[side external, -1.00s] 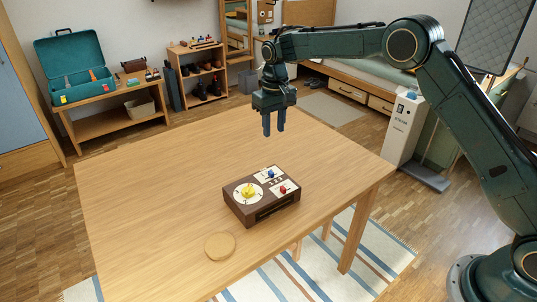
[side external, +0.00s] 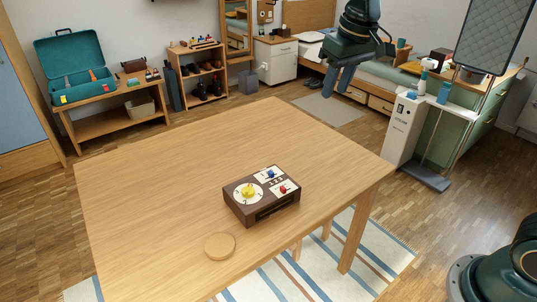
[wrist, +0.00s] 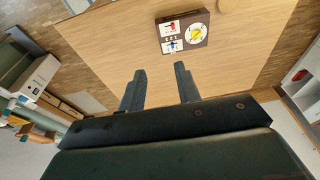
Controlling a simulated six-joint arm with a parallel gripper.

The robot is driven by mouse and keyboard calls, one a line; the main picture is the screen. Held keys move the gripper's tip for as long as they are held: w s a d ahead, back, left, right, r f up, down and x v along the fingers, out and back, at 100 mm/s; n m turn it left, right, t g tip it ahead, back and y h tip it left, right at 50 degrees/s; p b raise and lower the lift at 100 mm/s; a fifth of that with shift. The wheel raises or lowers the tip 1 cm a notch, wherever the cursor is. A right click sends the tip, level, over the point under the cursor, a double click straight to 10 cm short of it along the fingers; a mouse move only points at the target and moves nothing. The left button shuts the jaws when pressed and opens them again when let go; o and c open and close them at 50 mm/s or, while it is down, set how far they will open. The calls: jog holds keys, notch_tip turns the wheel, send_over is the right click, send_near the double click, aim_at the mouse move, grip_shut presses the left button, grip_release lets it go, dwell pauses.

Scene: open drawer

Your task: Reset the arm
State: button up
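My gripper (side external: 340,78) is raised high, beyond the far right corner of the table in the side external view. In the wrist view its two fingers (wrist: 160,88) are apart with nothing between them. A brown box (side external: 262,197) with a white dial, a yellow knob, and blue and red switches sits on the wooden table (side external: 150,190). The box also shows in the wrist view (wrist: 184,32), beyond my fingertips and well apart from them. Most of my arm is out of the side external view.
A round wooden disc (side external: 220,246) lies on the table near the box. The rest of the tabletop is clear. A white upright unit (side external: 403,130) stands right of the table. A teal case (side external: 75,70) sits open on a side bench at the back left.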

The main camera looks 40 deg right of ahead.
jog(key=s+d+f+t, duration=0.2)
jog(key=s+t, duration=0.1)
jog(key=s, duration=2.2)
jog(key=shift+f, duration=0.1)
dwell(0.9)
